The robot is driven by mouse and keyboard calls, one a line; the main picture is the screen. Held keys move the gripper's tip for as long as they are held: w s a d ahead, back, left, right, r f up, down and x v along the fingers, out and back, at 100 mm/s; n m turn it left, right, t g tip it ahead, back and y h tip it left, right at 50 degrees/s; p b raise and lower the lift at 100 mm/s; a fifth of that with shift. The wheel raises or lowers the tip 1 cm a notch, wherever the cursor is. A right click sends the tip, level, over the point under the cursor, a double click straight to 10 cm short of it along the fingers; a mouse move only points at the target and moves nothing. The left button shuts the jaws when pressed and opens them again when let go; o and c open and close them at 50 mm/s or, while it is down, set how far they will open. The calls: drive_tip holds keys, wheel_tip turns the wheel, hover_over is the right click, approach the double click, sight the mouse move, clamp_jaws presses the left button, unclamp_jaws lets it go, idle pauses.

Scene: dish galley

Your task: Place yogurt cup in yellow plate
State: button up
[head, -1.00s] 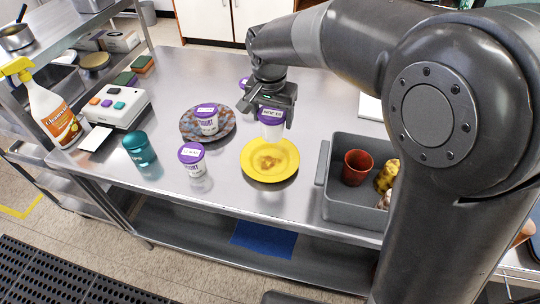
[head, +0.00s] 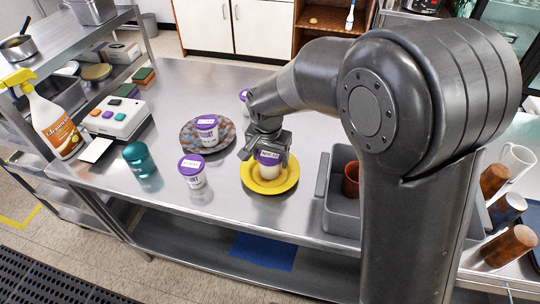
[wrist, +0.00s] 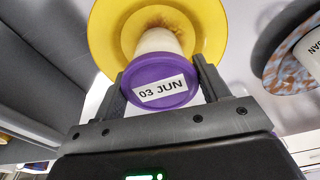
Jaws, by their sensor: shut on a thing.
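The yellow plate (head: 284,183) lies on the steel table, left of the grey bin. My gripper (head: 268,152) is over the plate and shut on a yogurt cup (head: 268,160), white with a purple lid. In the wrist view the lid of this yogurt cup (wrist: 163,88) reads "03 JUN" and sits between the two fingers. The plate (wrist: 108,35) shows behind the cup there, with a brownish patch in its middle. The cup is at or just above the plate; I cannot tell whether its base touches.
Another yogurt cup (head: 207,131) stands on a mottled plate (head: 187,137). One more yogurt cup (head: 192,171) stands on bare table, near a teal cup (head: 139,160). The grey bin (head: 341,213) holds a red cup (head: 351,180). A spray bottle (head: 52,122) stands far left.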

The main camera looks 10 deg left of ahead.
drive_tip(key=o, duration=1.1)
drive_tip(key=shift+f, duration=0.15)
wheel_tip(320, 180, up, 12)
drive_tip(key=s, duration=0.1)
drive_tip(key=s+d+r+t, duration=0.1)
drive_tip(key=s+d+r, duration=0.2)
drive_tip(key=d, duration=0.6)
drive_tip(key=s+d+r+t, duration=0.1)
drive_tip(key=s+d+r, duration=0.25)
drive_tip(key=d, duration=0.55)
drive_tip(key=shift+s+d+f+n+t, duration=0.25)
drive_tip(key=shift+s+d+t, duration=0.1)
drive_tip(key=shift+s+d, duration=1.45)
drive_tip(key=shift+s+d+f+n+t, duration=0.15)
drive_tip(key=shift+s+d+t, duration=0.25)
drive_tip(key=shift+s+d, duration=1.4)
drive_tip(key=shift+s+d+f+n+t, duration=0.15)
drive_tip(key=shift+s+d+n+t, duration=0.2)
drive_tip(key=shift+s+d, duration=1.45)
drive_tip(key=shift+w+d, duration=0.1)
drive_tip(key=shift+w, duration=0.05)
